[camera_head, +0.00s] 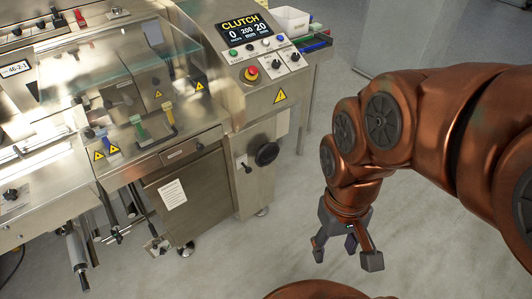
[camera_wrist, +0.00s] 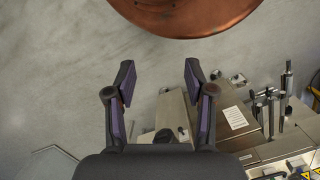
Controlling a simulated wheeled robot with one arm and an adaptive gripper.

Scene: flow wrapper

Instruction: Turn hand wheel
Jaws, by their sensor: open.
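The black round hand wheel (camera_head: 267,154) is on the front face of the steel machine's right cabinet, below the control panel. My gripper (camera_head: 345,258) hangs over the bare floor, right of the wheel and lower in the head view, clearly apart from it. Its fingers are spread and empty. In the wrist view my gripper (camera_wrist: 158,85) also shows open, with floor between the fingertips. I cannot make out the hand wheel for certain in the wrist view.
The control panel (camera_head: 262,55) carries a CLUTCH display and a red emergency button (camera_head: 251,73). A black-handled lever (camera_head: 247,167) sits left of the wheel. A white bin (camera_head: 291,21) stands behind. Rollers (camera_head: 77,255) stick out at lower left. The floor before the wheel is clear.

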